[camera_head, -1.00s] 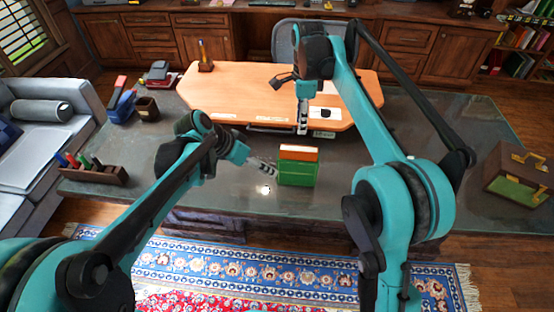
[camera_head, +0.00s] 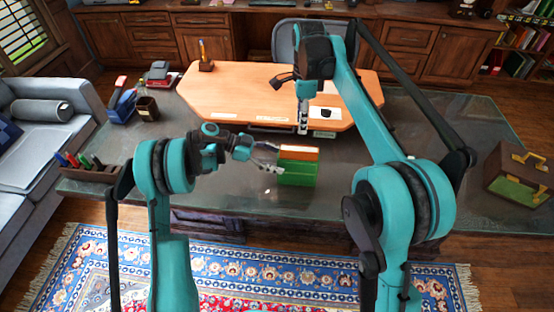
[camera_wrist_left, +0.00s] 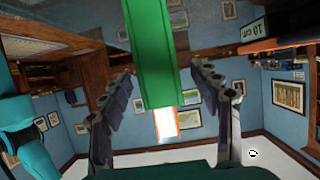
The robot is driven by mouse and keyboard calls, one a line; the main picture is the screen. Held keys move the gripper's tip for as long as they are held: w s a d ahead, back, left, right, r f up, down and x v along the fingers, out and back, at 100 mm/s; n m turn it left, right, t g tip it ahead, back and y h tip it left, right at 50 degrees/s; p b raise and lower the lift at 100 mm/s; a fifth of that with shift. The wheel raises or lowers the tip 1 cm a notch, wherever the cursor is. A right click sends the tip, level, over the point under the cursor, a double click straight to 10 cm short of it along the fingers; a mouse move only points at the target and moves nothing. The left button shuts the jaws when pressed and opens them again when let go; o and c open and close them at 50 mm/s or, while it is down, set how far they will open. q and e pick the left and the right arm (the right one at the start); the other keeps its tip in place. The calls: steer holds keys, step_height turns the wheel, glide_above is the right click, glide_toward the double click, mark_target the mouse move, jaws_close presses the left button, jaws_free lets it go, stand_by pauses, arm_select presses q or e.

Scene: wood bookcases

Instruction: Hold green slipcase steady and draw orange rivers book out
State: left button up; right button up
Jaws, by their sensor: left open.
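The green slipcase (camera_head: 297,174) stands upright near the front edge of the desk. The orange book (camera_head: 300,153) shows above its top. My left gripper (camera_head: 273,159) is open at the slipcase's left side, fingers reaching toward it. In the left wrist view the green slipcase (camera_wrist_left: 160,60) appears between the open fingers (camera_wrist_left: 163,115), with clear gaps on both sides. The orange book (camera_wrist_left: 166,123), with a pale middle, shows at the slipcase's lower end there. My right gripper (camera_head: 303,122) points down behind the slipcase, above the desk and apart from the book; its opening is unclear.
The dark glossy desk (camera_head: 220,195) is clear around the slipcase. An orange-brown wooden top (camera_head: 240,90) lies behind it. A pen rack (camera_head: 95,172) is at the left, and a green-and-brown case (camera_head: 515,180) is at the right end.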

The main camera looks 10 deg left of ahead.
mark_target(298, 167)
arm_select(q)
steer(key=x, duration=0.7)
steer(key=shift+d+f, duration=0.15)
steer(key=shift+d, duration=0.2)
steer(key=shift+c, duration=0.3)
steer(key=c, duration=1.3)
arm_select(e)
steer(key=o, duration=0.3)
steer(key=shift+o, duration=0.2)
steer(key=shift+m, duration=0.8)
step_height(298, 167, down, 13)
steer(key=shift+f, duration=0.1)
jaws_close()
